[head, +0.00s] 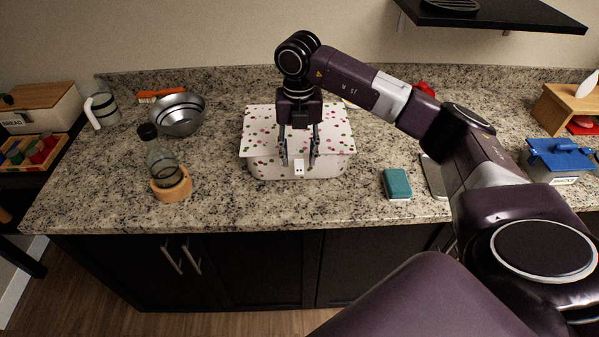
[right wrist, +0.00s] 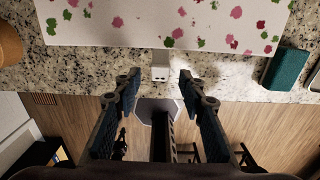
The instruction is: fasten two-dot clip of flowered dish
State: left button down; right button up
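The flowered dish (head: 262,150) is a white box with a lid patterned in pink and green flowers, standing on the granite counter. Its two-dot clip (head: 299,168) is a small white tab with two dark dots at the middle of the front side. The clip also shows in the right wrist view (right wrist: 160,72), projecting from the dish's edge; I cannot tell whether it is latched. My right gripper (head: 299,160) points down over the dish's front, open and empty, with one finger on each side of the clip and apart from it. My left gripper is out of view.
A bottle in a wooden holder (head: 172,190) and a metal bowl (head: 180,114) stand to the left. A teal block (head: 397,184) lies to the right. A blue-lidded dish (head: 558,160) is farther right. The counter's front edge runs close before the dish.

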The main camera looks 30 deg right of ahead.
jog(key=s+a, duration=0.1)
jog(key=s+r+p, duration=0.1)
jog(key=s, duration=0.1)
jog(key=shift+a+r, duration=0.1)
jog(key=shift+a, duration=0.25)
grip_shut()
dwell(1.2)
notch_tip(320, 180, down, 3)
jog(key=shift+r+b, duration=0.1)
jog(key=shift+b, duration=1)
jog(key=shift+w, duration=0.15)
jog(key=shift+w+d, duration=0.3)
jog(key=shift+w, duration=0.15)
